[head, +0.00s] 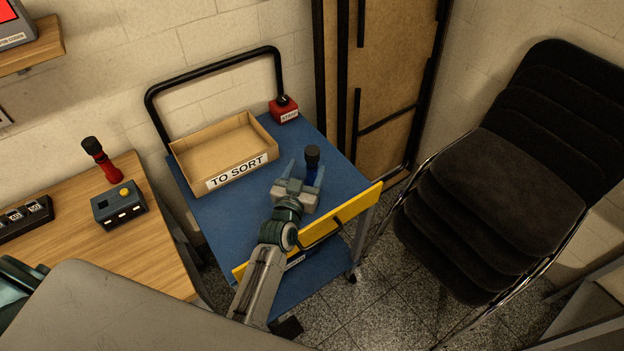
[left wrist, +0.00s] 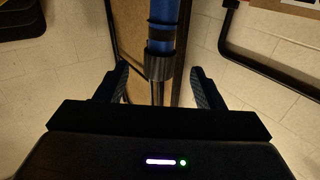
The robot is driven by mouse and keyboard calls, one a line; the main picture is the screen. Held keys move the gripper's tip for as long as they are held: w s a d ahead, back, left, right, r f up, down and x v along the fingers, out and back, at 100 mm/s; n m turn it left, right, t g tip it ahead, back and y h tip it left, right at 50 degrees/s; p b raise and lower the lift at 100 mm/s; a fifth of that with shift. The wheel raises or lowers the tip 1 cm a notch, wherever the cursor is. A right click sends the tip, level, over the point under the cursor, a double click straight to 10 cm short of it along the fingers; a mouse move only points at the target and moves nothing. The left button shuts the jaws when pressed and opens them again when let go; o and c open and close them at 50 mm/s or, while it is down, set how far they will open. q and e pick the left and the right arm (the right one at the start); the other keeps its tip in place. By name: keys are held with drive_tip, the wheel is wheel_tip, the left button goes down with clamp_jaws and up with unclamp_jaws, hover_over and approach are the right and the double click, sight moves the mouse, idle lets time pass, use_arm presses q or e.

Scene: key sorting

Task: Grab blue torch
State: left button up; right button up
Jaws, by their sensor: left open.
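The blue torch (head: 311,172), with a black head, stands upright on the blue trolley top (head: 228,215), near its right side. My left gripper (head: 303,172) is open at the torch, and its right finger partly covers the torch's body. In the left wrist view the torch (left wrist: 164,35) shows between the two spread fingers of the gripper (left wrist: 160,70) in the picture. I see gaps on both sides and no clear contact. My right gripper is not in view.
A cardboard tray marked "TO SORT" (head: 242,172) and a small red box (head: 284,108) are on the trolley. A yellow panel (head: 355,205) edges its front. A red torch (head: 104,162) and a grey button box (head: 120,207) stand on the wooden desk. Stacked black chairs (head: 500,180) are at right.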

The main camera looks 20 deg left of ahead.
sight(310, 161)
use_arm(q)
drive_tip(key=w+p, duration=0.2)
drive_tip(key=w, duration=0.1)
drive_tip(key=shift+w, duration=0.2)
drive_tip(key=w+p, duration=0.1)
drive_tip(key=w, duration=0.3)
drive_tip(key=shift+w+f, duration=0.1)
drive_tip(key=shift+w, duration=0.2)
drive_tip(key=shift+s, duration=0.1)
drive_tip(key=shift+c, duration=1.1)
drive_tip(key=c, duration=1.1)
clamp_jaws()
drive_tip(key=shift+r, duration=0.2)
